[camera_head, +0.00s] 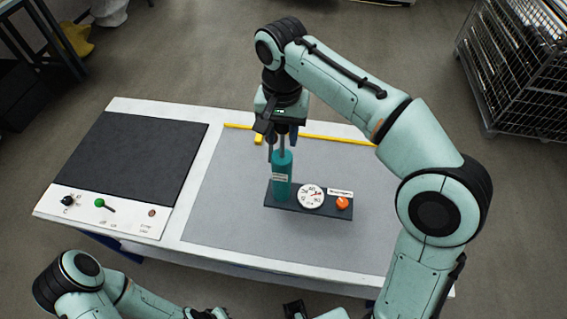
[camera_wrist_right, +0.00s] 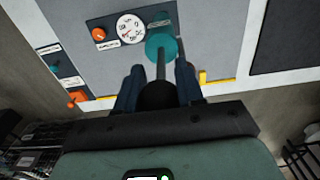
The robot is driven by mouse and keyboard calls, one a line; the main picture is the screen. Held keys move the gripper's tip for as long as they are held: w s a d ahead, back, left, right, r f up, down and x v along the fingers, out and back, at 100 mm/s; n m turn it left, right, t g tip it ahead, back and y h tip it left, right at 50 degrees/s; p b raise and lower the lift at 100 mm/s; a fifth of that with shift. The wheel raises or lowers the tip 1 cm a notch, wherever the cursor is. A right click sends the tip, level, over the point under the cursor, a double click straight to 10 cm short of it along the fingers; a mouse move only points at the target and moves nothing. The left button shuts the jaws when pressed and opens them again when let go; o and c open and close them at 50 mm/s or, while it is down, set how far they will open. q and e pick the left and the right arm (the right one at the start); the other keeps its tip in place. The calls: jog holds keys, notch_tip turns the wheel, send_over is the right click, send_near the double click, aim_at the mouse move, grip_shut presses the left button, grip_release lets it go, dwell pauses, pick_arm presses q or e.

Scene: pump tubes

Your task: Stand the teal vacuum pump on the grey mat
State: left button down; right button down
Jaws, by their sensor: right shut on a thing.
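The teal vacuum pump (camera_head: 282,178) is an upright cylinder with a thin rod on top. It also shows from above in the right wrist view (camera_wrist_right: 160,44). Its lower end is at the left end of a dark gauge plate (camera_head: 325,209); I cannot tell whether they touch. My right gripper (camera_head: 281,146) is above the pump, shut on its rod, which runs between the fingers in the wrist view. The plate lies on the grey mat (camera_head: 225,215). My left arm shows at the bottom edge; its gripper (camera_head: 207,314) is mostly cut off.
The gauge plate carries a white dial (camera_head: 311,196) and an orange knob (camera_head: 342,203). A yellow block (camera_head: 258,140) lies behind the pump. The grey mat's front is clear.

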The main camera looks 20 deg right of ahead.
aim_at(282, 156)
notch_tip(282, 156, down, 4)
jog(key=shift+w+r+b, duration=0.15)
jog(key=shift+r+b, duration=0.05)
jog(key=shift+b, duration=0.1)
jog(key=shift+f+b, duration=0.55)
jog(key=shift+f, duration=2.05)
jog(key=c, duration=0.7)
grip_release()
pick_arm(q)
jog(key=shift+s+f, duration=0.25)
jog(key=shift+f, duration=0.35)
jog(key=shift+s+f, duration=0.2)
jog(key=shift+f, duration=0.4)
pick_arm(e)
notch_tip(282, 156, up, 12)
jog(key=p, duration=0.3)
jog(key=shift+f, duration=0.15)
pick_arm(q)
jog(key=r, duration=0.1)
jog(key=w+r, duration=0.2)
jog(key=shift+r, duration=0.35)
